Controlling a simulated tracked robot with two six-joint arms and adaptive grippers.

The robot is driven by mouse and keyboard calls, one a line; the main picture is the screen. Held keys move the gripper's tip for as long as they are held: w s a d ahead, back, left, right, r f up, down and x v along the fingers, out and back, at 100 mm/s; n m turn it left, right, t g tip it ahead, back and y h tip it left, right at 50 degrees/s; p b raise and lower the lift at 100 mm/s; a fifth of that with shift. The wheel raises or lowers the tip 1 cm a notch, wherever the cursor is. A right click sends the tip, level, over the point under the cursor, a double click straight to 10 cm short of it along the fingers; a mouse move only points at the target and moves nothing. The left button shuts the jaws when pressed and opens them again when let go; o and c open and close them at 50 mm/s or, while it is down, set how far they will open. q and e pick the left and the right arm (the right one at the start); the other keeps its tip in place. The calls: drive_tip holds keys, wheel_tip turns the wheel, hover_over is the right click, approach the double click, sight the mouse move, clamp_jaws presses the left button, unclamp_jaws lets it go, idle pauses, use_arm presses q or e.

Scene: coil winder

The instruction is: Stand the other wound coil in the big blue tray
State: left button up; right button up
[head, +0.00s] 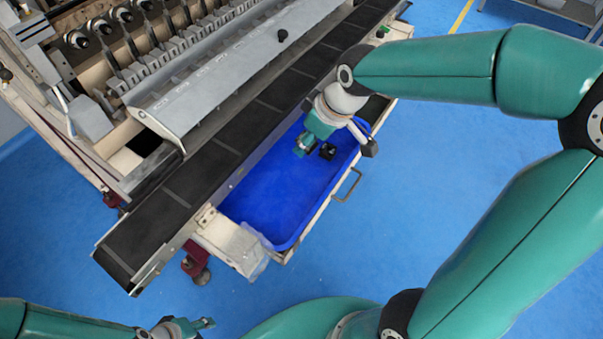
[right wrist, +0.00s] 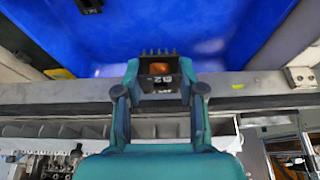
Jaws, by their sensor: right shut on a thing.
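The big blue tray (head: 275,195) sits in the drawer frame beside the conveyor; its blue floor also fills the top of the right wrist view (right wrist: 215,35). My right gripper (head: 305,147) is over the far part of the tray. It is shut on a wound coil (right wrist: 161,72), a small black block with an orange-brown winding and a row of pins. Another dark coil-like piece (head: 327,151) shows in the tray beside the gripper, and partly at the top edge of the right wrist view (right wrist: 88,5). My left gripper (head: 204,324) is low at the bottom edge, empty, its jaw opening unclear.
The black conveyor belt (head: 190,180) runs along the tray's left side, with the winder machine (head: 215,70) behind it. A drawer handle (head: 348,185) sticks out at the tray's right. The tray's near part is empty. Blue floor is clear to the right.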

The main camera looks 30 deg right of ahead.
hover_over(300, 184)
drive_tip(key=s, duration=0.1)
wheel_tip(300, 184, down, 11)
drive_tip(key=shift+s+d+f+b, duration=0.1)
drive_tip(key=shift+d+f+b, duration=0.05)
drive_tip(key=shift+b, duration=0.2)
drive_tip(key=shift+f+b, duration=0.5)
drive_tip(key=shift+f, duration=1.5)
drive_tip(key=shift+f, duration=0.1)
drive_tip(key=o, duration=0.8)
drive_tip(key=shift+s+d+r, duration=0.1)
drive_tip(key=shift+s+r, duration=0.05)
drive_tip(key=shift+r, duration=0.5)
drive_tip(key=p+v, duration=0.1)
drive_tip(key=v, duration=1)
